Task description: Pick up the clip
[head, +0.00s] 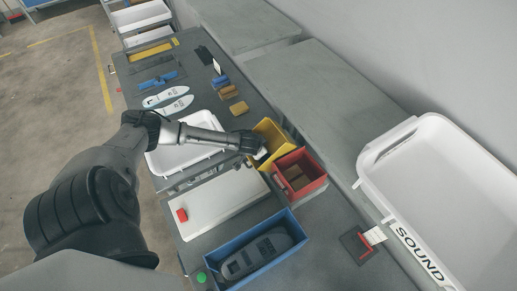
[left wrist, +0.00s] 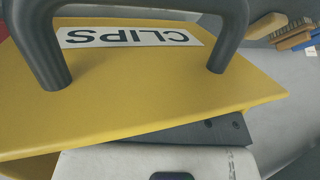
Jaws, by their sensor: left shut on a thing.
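The yellow bin (head: 268,130) stands on the bench among other containers. In the left wrist view, the yellow bin (left wrist: 130,95) fills the middle, with an upside-down CLIPS label on its wall. In the left wrist view a pale body and a dark plate show below the bin's edge, and no clip can be made out. My right gripper is in neither view.
A red bin (head: 308,167) with brown contents stands beside the yellow one. A white board (head: 225,212) carries a red block (head: 182,215). A large white SOUND tray (head: 432,135) lies right.

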